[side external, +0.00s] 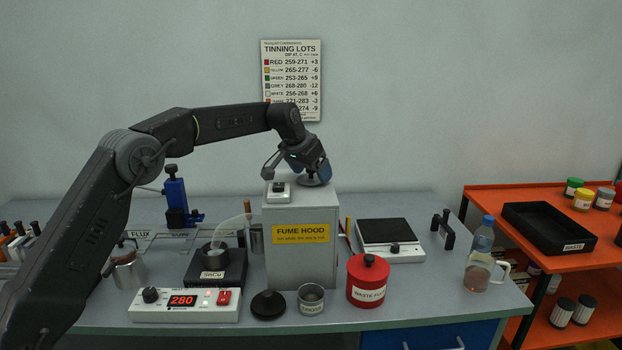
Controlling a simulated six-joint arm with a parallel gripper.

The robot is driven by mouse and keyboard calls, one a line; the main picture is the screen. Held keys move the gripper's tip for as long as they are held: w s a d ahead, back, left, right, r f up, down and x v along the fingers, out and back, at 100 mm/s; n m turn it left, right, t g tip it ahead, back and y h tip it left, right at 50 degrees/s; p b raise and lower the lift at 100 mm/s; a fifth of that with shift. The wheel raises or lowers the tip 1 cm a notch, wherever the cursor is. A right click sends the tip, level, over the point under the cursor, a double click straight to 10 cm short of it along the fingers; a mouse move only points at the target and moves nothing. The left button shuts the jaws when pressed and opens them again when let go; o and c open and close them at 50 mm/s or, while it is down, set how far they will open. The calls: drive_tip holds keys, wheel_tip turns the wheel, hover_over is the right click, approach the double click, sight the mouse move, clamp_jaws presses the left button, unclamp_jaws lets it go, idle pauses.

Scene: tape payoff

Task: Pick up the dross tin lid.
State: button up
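The dross tin lid, a black round disc with a small knob (268,304), lies on the bench near its front edge. The open grey dross tin (311,299) stands just to its right, with a label on its front. My gripper (312,178) is well above and behind the lid, over the top of the grey fume hood (300,258). It is apart from the lid. Its fingers are small and dark against blue and black parts, so I cannot see whether they are open or shut.
A red waste flux can (367,283) stands right of the tin. A white control box reading 280 (184,304) is left of the lid, and a solder pot (215,262) is behind it. A scale (390,242) and a bottle (481,243) stand farther right.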

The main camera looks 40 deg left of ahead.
drive_tip(key=c, duration=0.6)
drive_tip(key=shift+r, duration=0.15)
drive_tip(key=shift+c, duration=0.2)
